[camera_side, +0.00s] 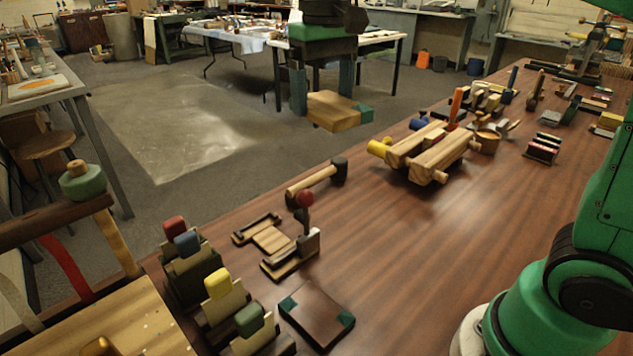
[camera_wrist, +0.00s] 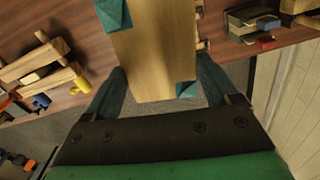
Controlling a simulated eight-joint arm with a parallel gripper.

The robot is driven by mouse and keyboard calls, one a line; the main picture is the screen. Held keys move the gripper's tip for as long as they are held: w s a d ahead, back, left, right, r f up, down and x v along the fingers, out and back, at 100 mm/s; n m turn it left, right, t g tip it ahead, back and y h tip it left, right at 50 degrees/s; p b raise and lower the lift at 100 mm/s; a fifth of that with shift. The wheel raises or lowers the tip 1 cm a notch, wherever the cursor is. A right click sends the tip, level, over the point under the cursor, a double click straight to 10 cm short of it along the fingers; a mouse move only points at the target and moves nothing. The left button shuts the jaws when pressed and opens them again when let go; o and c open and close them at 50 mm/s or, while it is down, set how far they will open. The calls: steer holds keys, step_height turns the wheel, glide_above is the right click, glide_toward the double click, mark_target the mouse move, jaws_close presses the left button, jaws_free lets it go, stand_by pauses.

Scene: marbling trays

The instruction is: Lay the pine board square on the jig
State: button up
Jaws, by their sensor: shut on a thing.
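The pine board (camera_side: 333,110) is a light wooden block with teal corners. In the side view my gripper (camera_side: 322,98) is shut on it and holds it in the air, above and beyond the bench's far edge. In the wrist view the pine board (camera_wrist: 152,50) lies between the fingers of my gripper (camera_wrist: 160,70), with teal patches at two opposite corners. The jig (camera_side: 318,315) appears to be the dark brown plate with teal corners, flat and bare on the bench at the front. The board is well apart from it. I cannot make out the jig in the wrist view.
Colour-topped wooden blocks (camera_side: 218,284) stand just left of the jig. A red-knobbed toggle clamp (camera_side: 300,240) stands behind it, with a mallet (camera_side: 318,180) farther back. A wooden clamp (camera_side: 435,150) lies farther right. The bench (camera_side: 430,260) is clear right of the jig.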

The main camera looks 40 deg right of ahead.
steer(key=w+d+r+m, duration=0.1)
steer(key=w+r+m, duration=0.1)
steer(key=w, duration=0.4)
steer(key=n, duration=0.2)
glide_above(267, 235)
steer(key=w+d, duration=0.2)
step_height(267, 235, down, 17)
steer(key=shift+n, duration=0.9)
steer(key=f, duration=0.2)
steer(key=s+a+f, duration=0.1)
steer(key=f, duration=0.2)
steer(key=s+a+f, duration=0.1)
steer(key=f, duration=0.2)
steer(key=shift+f, duration=0.55)
steer(key=o, duration=1.1)
steer(key=shift+f, duration=0.15)
